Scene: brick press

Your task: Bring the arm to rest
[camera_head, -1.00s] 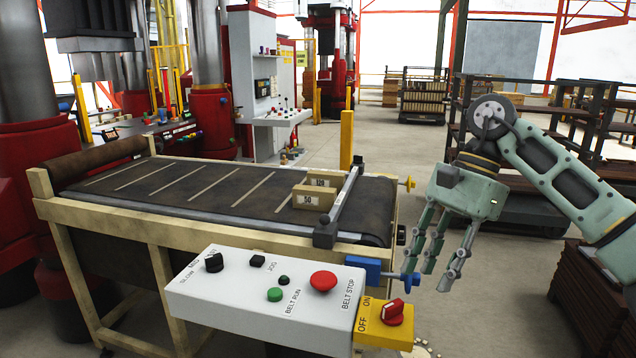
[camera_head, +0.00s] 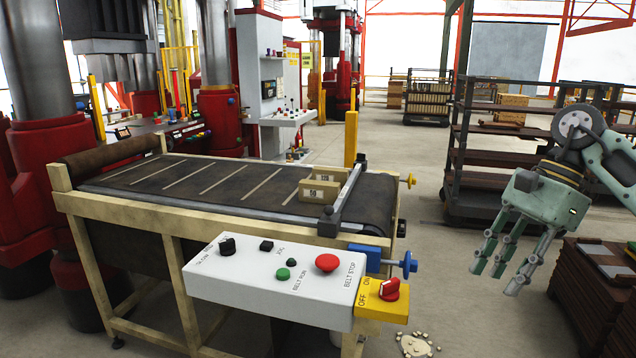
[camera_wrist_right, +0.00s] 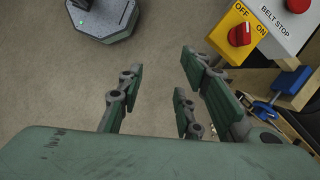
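My right gripper (camera_head: 505,262) hangs with its fingers pointing down at the right of the head view. It is open and empty, with clear air between it and the control box (camera_head: 270,285). In the right wrist view the fingers (camera_wrist_right: 160,95) are spread apart over bare floor. The red switch (camera_head: 390,289) sits on the yellow OFF/ON plate (camera_head: 368,309) at the box's right end. It also shows in the wrist view (camera_wrist_right: 240,35), at top right. My left gripper is not in view.
Dark stacked boards (camera_head: 590,300) lie below right of my gripper. Shelving (camera_head: 490,150) stands behind it. Pale crumbs (camera_head: 415,346) lie on the floor.

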